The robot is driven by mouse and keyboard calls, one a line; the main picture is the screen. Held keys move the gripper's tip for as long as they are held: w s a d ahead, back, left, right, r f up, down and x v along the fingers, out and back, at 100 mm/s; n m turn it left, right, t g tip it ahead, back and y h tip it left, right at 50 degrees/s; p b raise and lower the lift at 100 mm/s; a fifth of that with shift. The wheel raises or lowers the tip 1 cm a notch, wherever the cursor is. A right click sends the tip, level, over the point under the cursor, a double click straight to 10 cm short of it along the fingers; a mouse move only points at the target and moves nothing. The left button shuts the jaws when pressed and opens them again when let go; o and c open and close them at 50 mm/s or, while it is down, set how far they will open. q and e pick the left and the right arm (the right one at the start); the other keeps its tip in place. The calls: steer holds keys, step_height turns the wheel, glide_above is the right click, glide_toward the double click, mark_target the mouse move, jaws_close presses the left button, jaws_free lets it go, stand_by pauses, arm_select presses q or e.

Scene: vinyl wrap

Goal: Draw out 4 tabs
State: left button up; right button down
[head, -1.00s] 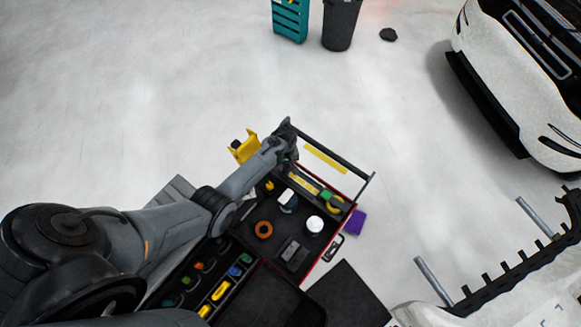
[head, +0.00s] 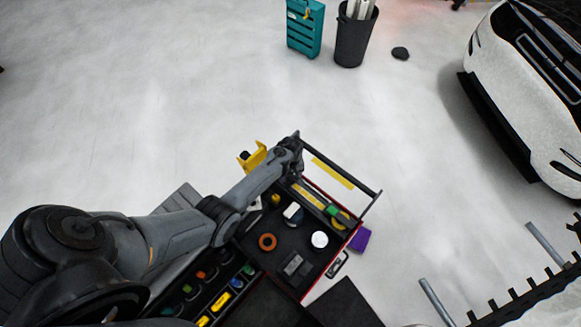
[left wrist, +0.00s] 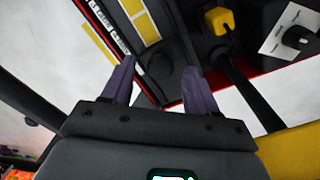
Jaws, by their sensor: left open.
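My left arm reaches from the left across the tool cart (head: 335,268). Its gripper (head: 297,148) is at the cart's far end, beside the handle bar, and small in the head view. In the left wrist view the gripper's two grey-purple fingers (left wrist: 158,82) are apart with nothing visible between them. Ahead of them are a yellow strip with pale panels (left wrist: 140,22) and a yellow-headed dark tool (left wrist: 219,20). I cannot make out anything that is clearly a tab. My right gripper is not in view.
On the cart are an orange ring (head: 267,242), a white round item (head: 319,239) and a black box (head: 294,265). A purple block (head: 360,239) sits at its right edge. A yellow holder (head: 253,158) is beside my wrist. The bin (head: 352,38) and white car (head: 520,95) stand well apart.

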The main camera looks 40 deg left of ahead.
mark_target(290, 177)
arm_select(q)
step_height(290, 177, up, 10)
steer(key=p, duration=0.1)
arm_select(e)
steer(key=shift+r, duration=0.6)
